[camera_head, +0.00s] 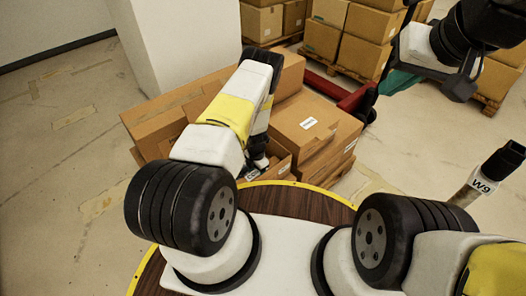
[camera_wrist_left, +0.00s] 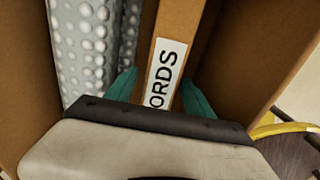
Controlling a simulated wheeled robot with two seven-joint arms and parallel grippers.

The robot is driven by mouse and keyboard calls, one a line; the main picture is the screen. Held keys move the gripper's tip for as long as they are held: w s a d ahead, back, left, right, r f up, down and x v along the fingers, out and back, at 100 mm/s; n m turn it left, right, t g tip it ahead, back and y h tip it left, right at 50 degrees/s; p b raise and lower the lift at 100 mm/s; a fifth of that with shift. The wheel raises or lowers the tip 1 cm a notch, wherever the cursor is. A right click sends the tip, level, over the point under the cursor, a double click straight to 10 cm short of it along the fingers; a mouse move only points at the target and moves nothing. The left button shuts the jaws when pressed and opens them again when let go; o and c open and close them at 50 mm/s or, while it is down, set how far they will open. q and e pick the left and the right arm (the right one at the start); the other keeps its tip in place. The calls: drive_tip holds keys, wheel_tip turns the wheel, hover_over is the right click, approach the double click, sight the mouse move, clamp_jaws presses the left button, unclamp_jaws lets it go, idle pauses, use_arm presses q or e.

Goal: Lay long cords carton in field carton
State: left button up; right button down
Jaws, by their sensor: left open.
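A narrow brown carton (camera_wrist_left: 178,30) with a white label (camera_wrist_left: 163,75) reading "ORDS" stands in the left wrist view; its first letters are hidden. My left gripper (camera_wrist_left: 160,95) is open, with a teal finger on each side of this carton; I cannot tell whether they touch it. In the head view the left gripper (camera_head: 258,163) is low at the front of the cartons, largely hidden by my arm. A brown carton (camera_head: 300,125) with a small unreadable label sits to its right. I cannot tell which is the field carton. My right gripper (camera_head: 400,83) is raised at upper right, its opening unclear.
Silvery bubble-wrap rolls (camera_wrist_left: 85,45) stand left of the narrow carton, with brown carton walls on both sides. A white pillar (camera_head: 178,40) rises behind. Stacked cartons (camera_head: 355,35) stand on pallets at the back. Floor at left is clear.

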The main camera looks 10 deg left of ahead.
use_arm(q)
wheel_tip(320, 180, up, 9)
drive_tip(key=shift+r, duration=0.1)
drive_tip(key=w+d+r+m+t+h, duration=0.1)
drive_tip(key=w+d+r+m, duration=0.1)
drive_tip(key=r, duration=0.7)
drive_tip(key=w+d+r+m+h, duration=0.1)
drive_tip(key=w+r+m, duration=0.15)
drive_tip(key=r, duration=0.55)
wheel_tip(320, 180, up, 21)
drive_tip(key=m+t+h, duration=0.1)
drive_tip(key=m+t, duration=0.1)
drive_tip(key=m, duration=0.6)
hover_over(257, 172)
drive_tip(key=d, duration=0.5)
drive_tip(key=s+a+r+m+t, duration=0.1)
drive_tip(key=s+r+m, duration=0.7)
drive_tip(key=s, duration=0.4)
drive_tip(key=s+a+r+m+t, duration=0.2)
drive_tip(key=s+r+m, duration=0.6)
drive_tip(key=s+r, duration=0.3)
drive_tip(key=shift+s+y, duration=0.4)
drive_tip(key=shift+s, duration=0.3)
drive_tip(key=shift+m, duration=0.25)
